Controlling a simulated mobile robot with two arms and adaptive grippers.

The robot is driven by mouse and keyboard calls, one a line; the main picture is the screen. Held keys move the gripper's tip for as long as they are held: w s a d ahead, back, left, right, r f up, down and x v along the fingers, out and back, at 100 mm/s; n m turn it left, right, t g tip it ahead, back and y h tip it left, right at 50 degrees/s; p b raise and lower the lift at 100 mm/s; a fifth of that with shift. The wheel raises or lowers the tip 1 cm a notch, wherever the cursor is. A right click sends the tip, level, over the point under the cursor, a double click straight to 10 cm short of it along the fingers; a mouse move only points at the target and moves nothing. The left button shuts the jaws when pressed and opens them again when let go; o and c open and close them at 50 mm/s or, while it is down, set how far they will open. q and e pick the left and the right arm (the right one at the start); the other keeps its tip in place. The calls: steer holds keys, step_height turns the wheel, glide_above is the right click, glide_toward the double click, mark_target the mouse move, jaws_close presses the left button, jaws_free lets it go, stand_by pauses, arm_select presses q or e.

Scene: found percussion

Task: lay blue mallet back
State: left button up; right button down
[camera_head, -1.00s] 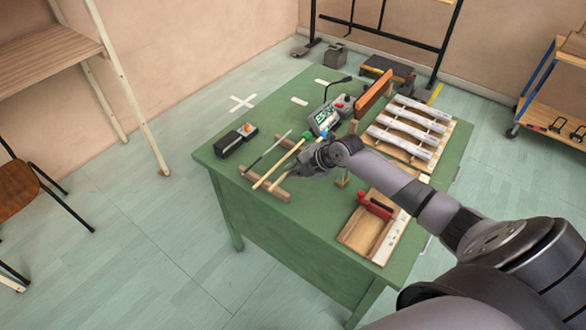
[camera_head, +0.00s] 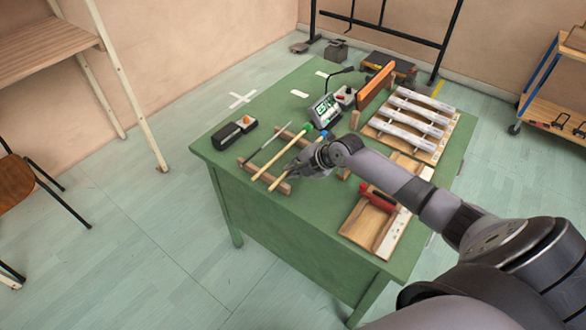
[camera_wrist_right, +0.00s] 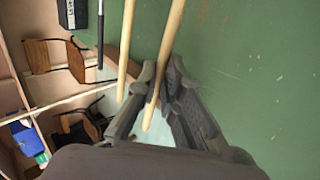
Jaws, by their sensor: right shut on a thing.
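The blue mallet has a blue head (camera_head: 323,134) and a pale wooden stick (camera_head: 277,183). My right gripper (camera_head: 294,169) is shut on this stick; the right wrist view shows the stick (camera_wrist_right: 168,50) between its fingers (camera_wrist_right: 158,92). The mallet lies over the front wooden bar (camera_head: 265,177) of a rack; whether it touches the bar is unclear. The green-headed mallet (camera_head: 282,152) lies across the rack just left of it, roughly parallel, and also shows in the wrist view (camera_wrist_right: 126,45). A thin grey stick (camera_head: 269,143) lies farther left. My left gripper is out of view.
On the green table (camera_head: 320,215), a black box (camera_head: 226,136) stands left of the rack and a display device (camera_head: 325,111) behind. Metal bars on a wooden frame (camera_head: 417,118) are at the back right. A red tool (camera_head: 377,200) lies on a wooden board (camera_head: 362,222) right of my gripper.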

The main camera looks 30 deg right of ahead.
steer(key=shift+f, duration=0.2)
steer(key=c, duration=1.7)
jaws_free()
steer(key=shift+o, duration=0.2)
steer(key=v, duration=1.2)
